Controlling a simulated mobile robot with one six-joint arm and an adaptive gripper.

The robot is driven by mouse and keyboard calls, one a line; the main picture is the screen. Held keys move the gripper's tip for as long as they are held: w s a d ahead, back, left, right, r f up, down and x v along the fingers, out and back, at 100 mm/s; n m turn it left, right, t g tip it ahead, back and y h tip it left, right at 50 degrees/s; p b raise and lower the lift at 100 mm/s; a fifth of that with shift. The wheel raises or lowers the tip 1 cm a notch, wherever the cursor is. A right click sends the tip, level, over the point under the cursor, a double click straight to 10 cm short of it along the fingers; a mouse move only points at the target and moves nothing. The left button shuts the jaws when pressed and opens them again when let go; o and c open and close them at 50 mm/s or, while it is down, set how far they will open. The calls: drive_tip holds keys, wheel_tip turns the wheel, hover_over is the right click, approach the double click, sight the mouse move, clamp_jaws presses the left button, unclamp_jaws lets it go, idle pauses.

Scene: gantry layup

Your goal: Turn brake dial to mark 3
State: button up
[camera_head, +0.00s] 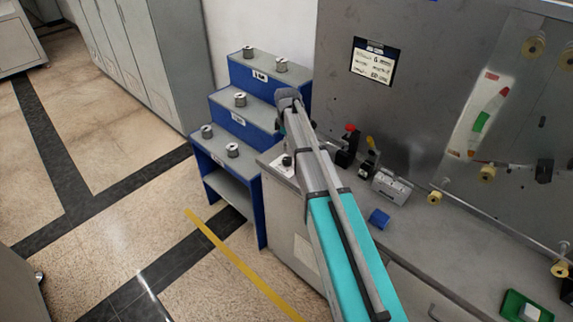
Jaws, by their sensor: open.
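A small black knob (287,160) stands on a pale plate at the near left corner of the grey bench. It looks like the brake dial, but its marks and pointer are too small to read. My turquoise and grey arm (345,245) rises from the bottom of the picture, just right of the knob, and ends in a grey joint in front of the blue steps. My gripper cannot be made out; the arm may hide it. I see no contact between arm and knob.
Blue steps (254,243) with several metal spools stand left of the bench (440,240). Behind my arm are a red-topped black device (347,150), a grey block (391,187) and a blue block (379,218). A green tray (522,308) lies at right. A grey panel rises behind.

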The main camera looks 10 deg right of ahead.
sight(287, 160)
drive_tip(key=shift+f+b, duration=4.2)
drive_tip(key=shift+f, duration=0.3)
drive_tip(key=c, duration=1)
drive_tip(key=shift+a, duration=0.25)
drive_tip(key=shift+c, duration=0.7)
drive_tip(key=shift+d, duration=0.15)
drive_tip(key=shift+m, duration=0.3)
